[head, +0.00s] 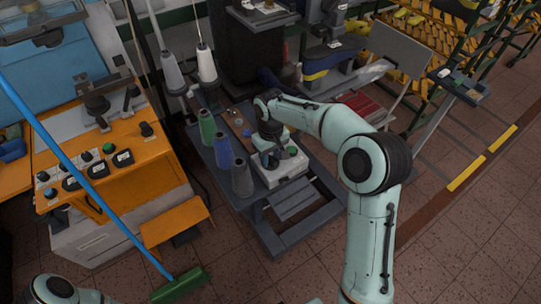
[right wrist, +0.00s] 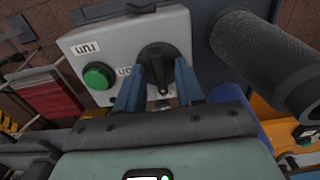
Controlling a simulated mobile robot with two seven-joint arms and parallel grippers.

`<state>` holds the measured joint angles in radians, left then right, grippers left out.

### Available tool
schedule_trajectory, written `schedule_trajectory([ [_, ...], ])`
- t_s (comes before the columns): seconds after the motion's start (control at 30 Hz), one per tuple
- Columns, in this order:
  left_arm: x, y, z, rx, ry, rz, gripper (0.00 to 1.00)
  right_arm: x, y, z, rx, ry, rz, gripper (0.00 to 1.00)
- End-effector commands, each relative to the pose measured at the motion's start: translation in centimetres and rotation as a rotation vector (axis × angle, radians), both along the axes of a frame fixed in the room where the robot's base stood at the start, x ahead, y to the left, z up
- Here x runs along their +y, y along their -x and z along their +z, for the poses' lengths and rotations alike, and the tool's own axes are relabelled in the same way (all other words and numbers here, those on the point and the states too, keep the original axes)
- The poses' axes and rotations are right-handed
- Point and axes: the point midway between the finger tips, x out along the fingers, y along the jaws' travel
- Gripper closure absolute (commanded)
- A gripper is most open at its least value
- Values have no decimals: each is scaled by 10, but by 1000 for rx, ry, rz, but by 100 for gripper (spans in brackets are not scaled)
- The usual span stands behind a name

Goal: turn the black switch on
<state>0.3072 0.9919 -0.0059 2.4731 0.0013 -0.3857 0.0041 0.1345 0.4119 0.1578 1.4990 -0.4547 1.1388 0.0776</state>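The black switch (right wrist: 158,58) is a rotary knob on the front of a light grey control box (right wrist: 115,45) in the right wrist view. Its dark handle points down toward my gripper. My right gripper (right wrist: 160,72) has its two blue fingers spread, one on each side of the handle, with a gap visible between them. I cannot tell whether the fingertips touch the knob. In the head view the right gripper (head: 272,152) is at the box (head: 283,172), and the wrist hides the switch. Only part of my left arm shows at the bottom left; its gripper is out of frame.
A green button (right wrist: 98,76) sits left of the switch. A dark thread cone (right wrist: 265,60) stands close on the right; green, blue and grey cones line the table (head: 262,215) in the head view. An orange machine panel (head: 120,165) and a broom (head: 180,285) are at left.

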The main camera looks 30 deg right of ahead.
Motion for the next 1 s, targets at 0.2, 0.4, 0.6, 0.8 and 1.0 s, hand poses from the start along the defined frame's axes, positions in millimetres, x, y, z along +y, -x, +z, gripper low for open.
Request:
schedule_trajectory([
  [0.2,0,0,0,0,0,0,57,0,0,0,0,0,0,76],
  [0.4,0,0,0,0,0,0,57,0,0,0,0,0,0,100],
  [0.6,0,0,0,0,0,0,57,0,0,1,-1,0,-15,100],
  [0.8,0,-1,1,-1,0,0,57,0,0,1,-1,1,-87,100],
  [1.0,0,-1,2,-1,0,0,57,0,0,1,-2,1,-234,100],
])
